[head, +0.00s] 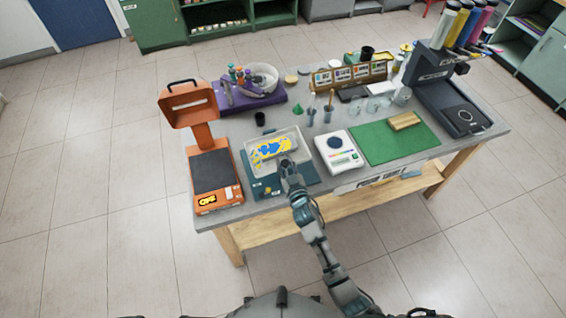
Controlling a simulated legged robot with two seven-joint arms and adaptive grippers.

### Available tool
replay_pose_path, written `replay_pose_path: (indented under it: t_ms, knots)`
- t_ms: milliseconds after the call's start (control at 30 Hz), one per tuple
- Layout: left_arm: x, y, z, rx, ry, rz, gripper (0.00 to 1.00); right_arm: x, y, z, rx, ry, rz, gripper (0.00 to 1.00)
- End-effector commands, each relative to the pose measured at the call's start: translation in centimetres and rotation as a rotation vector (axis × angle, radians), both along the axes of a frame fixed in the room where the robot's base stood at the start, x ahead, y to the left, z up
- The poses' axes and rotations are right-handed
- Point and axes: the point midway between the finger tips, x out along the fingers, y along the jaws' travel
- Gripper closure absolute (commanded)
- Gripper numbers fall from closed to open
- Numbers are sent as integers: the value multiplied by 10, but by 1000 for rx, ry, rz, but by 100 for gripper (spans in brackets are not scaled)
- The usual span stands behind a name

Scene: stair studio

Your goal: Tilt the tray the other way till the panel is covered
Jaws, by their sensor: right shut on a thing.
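A white tray (251,151) sits on a dark teal base (306,176) near the table's front edge. A panel (273,149) lies in the tray, with patches of yellow, blue and white on its surface; how much of it is coated is too small to tell. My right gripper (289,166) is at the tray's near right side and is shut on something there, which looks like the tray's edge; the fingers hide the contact. I cannot tell the tray's tilt. My left gripper is not in view.
An orange machine (190,108) stands left of the tray. A white scale (338,152) and a green mat (393,143) with a wooden block (405,121) lie to the right. A small black cup (260,119) stands behind the tray. A dark dispenser (441,90) stands at the right.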

Motion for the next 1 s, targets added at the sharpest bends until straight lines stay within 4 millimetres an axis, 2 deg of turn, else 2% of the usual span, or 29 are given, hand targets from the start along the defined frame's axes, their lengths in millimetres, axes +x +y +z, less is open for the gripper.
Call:
replay_pose_path:
  t_ms: [267,1000]
  knots:
    - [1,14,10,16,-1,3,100,2,-10,-4,127,55,2,100]
    - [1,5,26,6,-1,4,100,10,-39,-12,428,158,-3,100]
